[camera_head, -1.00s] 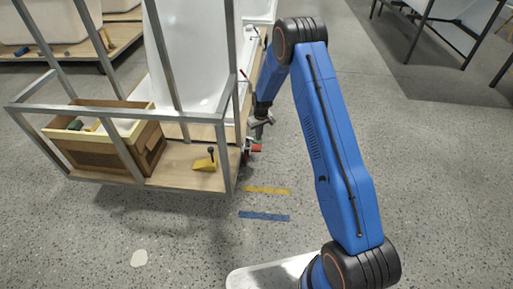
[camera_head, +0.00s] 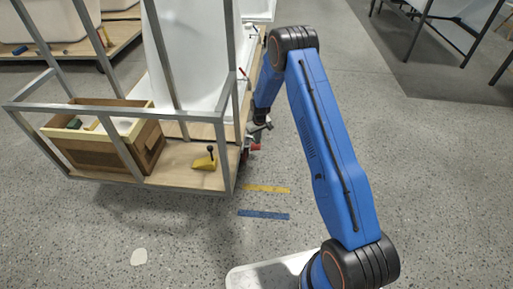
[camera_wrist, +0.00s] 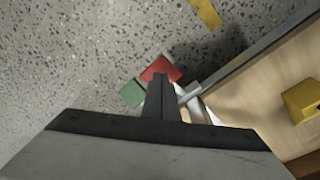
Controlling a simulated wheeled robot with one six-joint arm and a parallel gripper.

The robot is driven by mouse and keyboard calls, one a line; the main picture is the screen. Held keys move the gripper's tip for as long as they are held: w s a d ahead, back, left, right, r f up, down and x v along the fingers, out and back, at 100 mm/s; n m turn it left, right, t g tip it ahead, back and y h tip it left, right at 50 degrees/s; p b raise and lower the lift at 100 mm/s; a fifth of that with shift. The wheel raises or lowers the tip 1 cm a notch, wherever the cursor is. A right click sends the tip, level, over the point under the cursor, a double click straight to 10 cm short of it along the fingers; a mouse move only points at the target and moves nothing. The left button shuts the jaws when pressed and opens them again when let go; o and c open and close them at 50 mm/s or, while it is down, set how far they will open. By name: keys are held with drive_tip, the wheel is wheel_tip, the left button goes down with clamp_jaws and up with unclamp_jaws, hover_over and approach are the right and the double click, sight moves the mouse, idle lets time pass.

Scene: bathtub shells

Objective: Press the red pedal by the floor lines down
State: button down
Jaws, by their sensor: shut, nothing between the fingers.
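The red pedal (camera_wrist: 161,70) sticks out from the side of the wooden cart in the wrist view, beside a green pedal (camera_wrist: 131,92). The red pedal also shows small in the head view (camera_head: 255,147), at the cart's right front corner near the floor lines. My gripper (camera_wrist: 161,80) is shut and empty. Its fingertips overlap the near edge of the red pedal in the wrist view; I cannot tell whether they touch it. In the head view my gripper (camera_head: 259,127) is just above the pedal, partly hidden by my arm and the cart frame.
A yellow line (camera_head: 265,189) and a blue line (camera_head: 264,215) lie on the floor beside the cart. The cart's metal frame (camera_head: 229,150) stands close left of my gripper. A wooden crate (camera_head: 145,150) and a yellow block (camera_head: 205,164) sit on the cart.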

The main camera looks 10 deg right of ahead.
drive_tip(key=shift+w+f, duration=0.15)
drive_tip(key=shift+f, duration=1.2)
wheel_tip(320, 180, down, 2)
drive_tip(key=shift+f, duration=0.1)
drive_tip(key=shift+r, duration=0.2)
drive_tip(key=s, duration=0.2)
drive_tip(key=d+r, duration=0.1)
drive_tip(key=shift+s, duration=0.4)
wheel_tip(320, 180, up, 17)
drive_tip(key=s, duration=0.1)
drive_tip(key=shift+s+d+r, duration=0.15)
drive_tip(key=shift+s+d, duration=0.1)
drive_tip(key=shift+s, duration=0.1)
